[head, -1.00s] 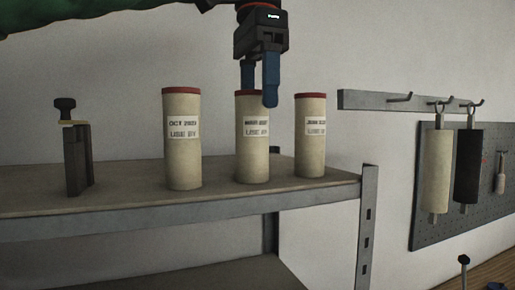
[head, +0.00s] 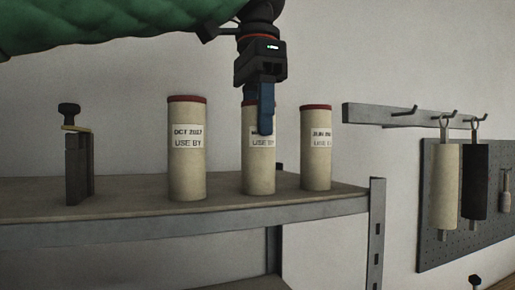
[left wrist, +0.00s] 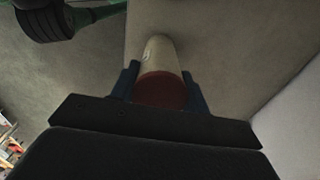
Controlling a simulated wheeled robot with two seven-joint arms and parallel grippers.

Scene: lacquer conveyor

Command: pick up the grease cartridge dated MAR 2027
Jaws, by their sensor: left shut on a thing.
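Three cream grease cartridges with red caps stand upright on the shelf. The middle cartridge (head: 259,175) has a label whose date line is mostly covered by my finger; "USE BY" shows below it. My left gripper (head: 262,122) comes from above and is shut on its upper part. In the left wrist view, the fingers (left wrist: 159,74) lie on both sides of the red-capped cartridge (left wrist: 160,90). The left cartridge (head: 187,165) reads OCT with a blurred year. The right cartridge (head: 316,170) seems to read JUN, year unclear. My right gripper is not in view.
The shelf (head: 130,212) has a grey metal edge and post (head: 376,225). A dark clamp-like tool (head: 78,165) stands at its left. A hook rail (head: 385,115) with hanging cream and black cylinders (head: 446,185) is at the right. Gaps separate the cartridges.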

